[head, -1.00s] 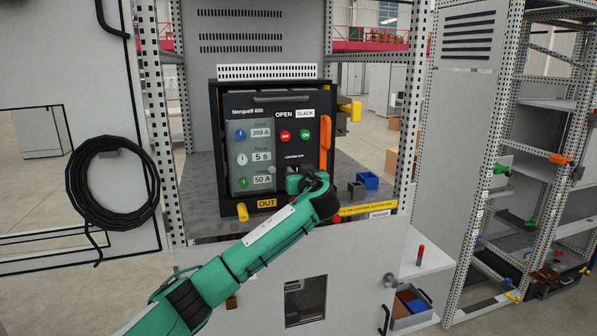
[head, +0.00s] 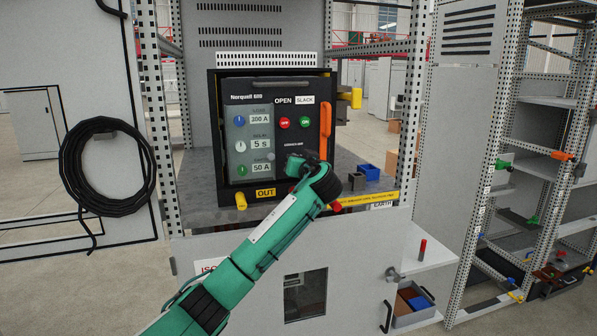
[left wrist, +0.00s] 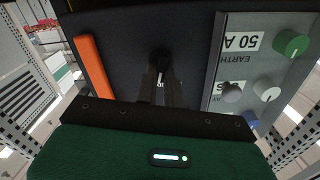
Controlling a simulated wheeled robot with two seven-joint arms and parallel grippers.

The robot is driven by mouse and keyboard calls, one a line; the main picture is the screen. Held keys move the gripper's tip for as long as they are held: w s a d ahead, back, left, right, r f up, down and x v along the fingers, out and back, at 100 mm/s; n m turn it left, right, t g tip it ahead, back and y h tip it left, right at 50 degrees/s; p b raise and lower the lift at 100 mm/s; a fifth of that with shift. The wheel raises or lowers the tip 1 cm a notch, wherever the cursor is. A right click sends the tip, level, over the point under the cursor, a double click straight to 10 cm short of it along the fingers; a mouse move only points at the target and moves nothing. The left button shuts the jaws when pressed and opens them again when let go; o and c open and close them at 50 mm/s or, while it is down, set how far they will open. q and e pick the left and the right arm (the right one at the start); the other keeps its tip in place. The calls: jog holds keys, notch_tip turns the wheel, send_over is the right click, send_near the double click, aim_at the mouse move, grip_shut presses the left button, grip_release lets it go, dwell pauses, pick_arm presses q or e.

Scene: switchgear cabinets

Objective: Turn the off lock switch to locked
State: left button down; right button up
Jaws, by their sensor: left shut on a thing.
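The Norquell 600 breaker unit (head: 308,98) sits in the cabinet, with red and green buttons, dials and an orange handle (head: 325,132) on its front. My left arm reaches up to its lower front, and my left gripper (head: 296,163) largely hides the spot there. In the left wrist view, a small black knob with a white mark (left wrist: 159,62), apparently the off lock switch, stands on the dark panel. My left gripper (left wrist: 168,92) is shut on it. The knob's exact setting cannot be read. My right gripper is not in view.
A blue block (head: 368,172) rests on the ledge to the right. A coiled black cable (head: 108,175) hangs at left. A shelf with a red handle (head: 422,247) stands at lower right.

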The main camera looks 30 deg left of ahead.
pick_arm(q)
jog(key=shift+f+m+b, duration=0.3)
jog(key=shift+m, duration=0.1)
jog(key=shift+w+d+f+m+p, duration=0.15)
jog(key=shift+m+p, duration=0.5)
jog(key=shift+m, duration=2.9)
jog(key=shift+w+d+m+p, duration=0.1)
jog(key=shift+m+p, duration=0.5)
jog(key=shift+m, duration=2.95)
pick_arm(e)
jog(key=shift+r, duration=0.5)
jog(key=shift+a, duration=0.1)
pick_arm(q)
jog(key=c, duration=1.5)
grip_release()
